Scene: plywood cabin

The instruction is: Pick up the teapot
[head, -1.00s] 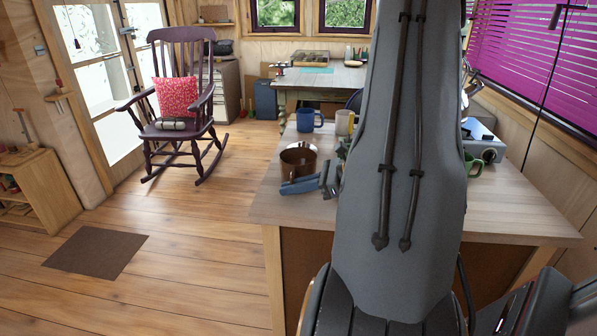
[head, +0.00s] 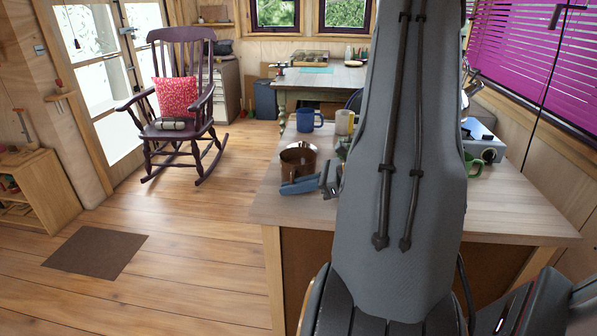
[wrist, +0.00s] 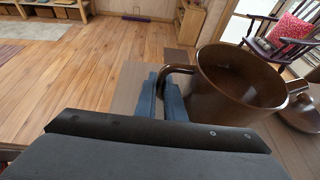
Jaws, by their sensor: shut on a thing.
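The teapot (head: 298,157) is a brown, open-topped pot standing near the left edge of the wooden counter (head: 520,212). In the wrist view the teapot (wrist: 235,95) shows at the right, with its curved handle toward my gripper and its spout at the far right. A brown lid-like piece (wrist: 302,118) lies beside it. My gripper (wrist: 163,92) has its blue fingers close together at the handle, shut on it. In the head view my gripper (head: 300,185) is at the teapot's near side. My arm hides the middle of the counter.
A blue mug (head: 309,120) and a cream mug (head: 344,122) stand behind the teapot. A green mug (head: 472,165) and a camp stove (head: 485,142) are to the right of my arm. A rocking chair (head: 181,100) stands left on open floor.

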